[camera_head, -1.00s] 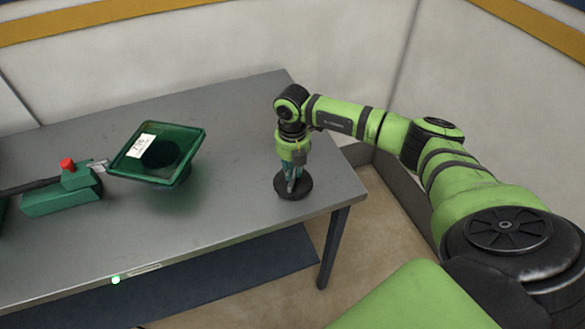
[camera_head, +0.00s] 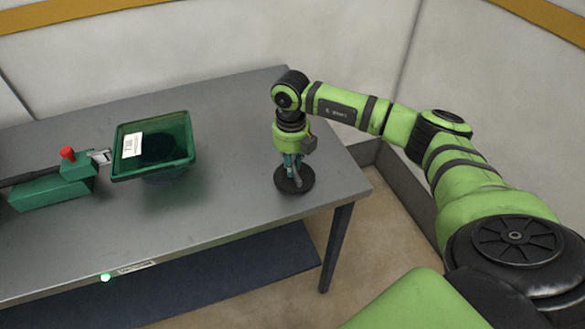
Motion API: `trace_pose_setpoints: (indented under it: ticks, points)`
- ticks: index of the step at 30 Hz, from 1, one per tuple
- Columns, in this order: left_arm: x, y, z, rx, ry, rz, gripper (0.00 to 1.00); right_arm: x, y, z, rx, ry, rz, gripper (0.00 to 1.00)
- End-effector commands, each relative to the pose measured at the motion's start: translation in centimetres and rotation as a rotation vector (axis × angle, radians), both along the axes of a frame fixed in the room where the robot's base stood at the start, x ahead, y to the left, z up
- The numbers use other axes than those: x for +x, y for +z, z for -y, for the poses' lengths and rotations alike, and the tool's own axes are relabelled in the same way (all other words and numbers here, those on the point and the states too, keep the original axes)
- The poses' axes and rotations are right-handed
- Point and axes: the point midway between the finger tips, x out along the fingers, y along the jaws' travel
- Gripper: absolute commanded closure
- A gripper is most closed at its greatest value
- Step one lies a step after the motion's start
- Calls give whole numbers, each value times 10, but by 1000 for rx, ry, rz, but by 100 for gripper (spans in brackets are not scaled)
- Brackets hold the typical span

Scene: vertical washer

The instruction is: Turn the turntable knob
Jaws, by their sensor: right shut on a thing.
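The knob (camera_head: 306,181) has a round black base on the right part of the grey table. My right gripper (camera_head: 292,176) points straight down over it and is shut on its middle. The fingers hide the knob's upper part. A dark green square tray (camera_head: 186,119) with a white label stands on the table to the left, apart from the knob. It sits level on a rounded foot. My left gripper is not in view.
A green clamp-like block (camera_head: 52,190) with a red button (camera_head: 68,153) sits left of the tray, its metal tip near the tray's edge. The grey table (camera_head: 225,185) is bare between tray and knob. A small green light (camera_head: 105,277) is on the table's front edge.

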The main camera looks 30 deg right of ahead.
Motion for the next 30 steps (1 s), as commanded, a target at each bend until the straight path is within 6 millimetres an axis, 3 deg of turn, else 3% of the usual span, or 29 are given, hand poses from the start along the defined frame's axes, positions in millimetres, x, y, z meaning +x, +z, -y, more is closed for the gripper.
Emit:
trace_pose_setpoints:
  ticks: [15,30]
  points:
    - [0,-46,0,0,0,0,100,-1,-3,-5,0,490,3,100]
    - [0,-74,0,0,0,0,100,-5,-1,-9,0,879,3,100]
